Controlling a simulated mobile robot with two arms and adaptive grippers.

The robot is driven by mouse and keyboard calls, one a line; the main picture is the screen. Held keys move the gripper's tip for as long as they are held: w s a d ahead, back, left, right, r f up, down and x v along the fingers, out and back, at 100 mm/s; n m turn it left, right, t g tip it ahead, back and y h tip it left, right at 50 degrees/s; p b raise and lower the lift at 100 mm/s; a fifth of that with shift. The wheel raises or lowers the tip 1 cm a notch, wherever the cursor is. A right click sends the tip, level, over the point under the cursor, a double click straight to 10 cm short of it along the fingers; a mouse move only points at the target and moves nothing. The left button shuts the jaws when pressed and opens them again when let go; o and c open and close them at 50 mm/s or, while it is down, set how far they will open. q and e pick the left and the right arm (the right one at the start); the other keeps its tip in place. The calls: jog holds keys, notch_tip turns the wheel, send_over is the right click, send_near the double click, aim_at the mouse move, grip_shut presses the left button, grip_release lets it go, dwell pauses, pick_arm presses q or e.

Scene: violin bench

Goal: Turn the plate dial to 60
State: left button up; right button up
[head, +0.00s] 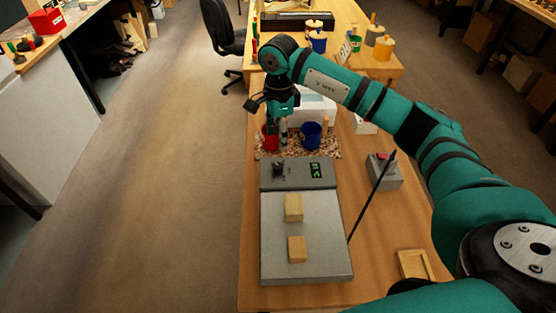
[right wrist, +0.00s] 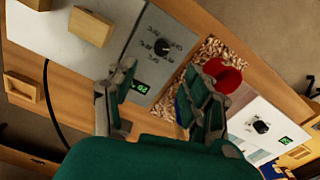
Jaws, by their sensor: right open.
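The grey hot plate (head: 300,235) stands on the bench, with a control panel at its far end. Its black plate dial (head: 279,168) is on the left of the panel, beside a green lit display (head: 315,169). In the right wrist view the dial (right wrist: 162,47) has printed marks around it, and the display (right wrist: 141,87) is too small to read surely. My right gripper (head: 277,133) is open and empty, above and beyond the dial near a red cup. Its two fingers (right wrist: 164,82) are spread, apart from the dial. My left gripper is not in view.
Two wooden blocks (head: 293,207) lie on the plate. A red cup (head: 270,138) and a blue cup (head: 311,134) stand on a speckled mat beyond the panel. A white device with another dial (right wrist: 262,127) is behind. A grey box with a red button (head: 384,172) stands right.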

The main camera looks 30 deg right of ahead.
aim_at(278, 165)
notch_tip(278, 165, down, 11)
jog(key=shift+w+f+p, duration=0.15)
jog(key=shift+f+p, duration=0.05)
jog(key=shift+p, duration=0.75)
grip_shut()
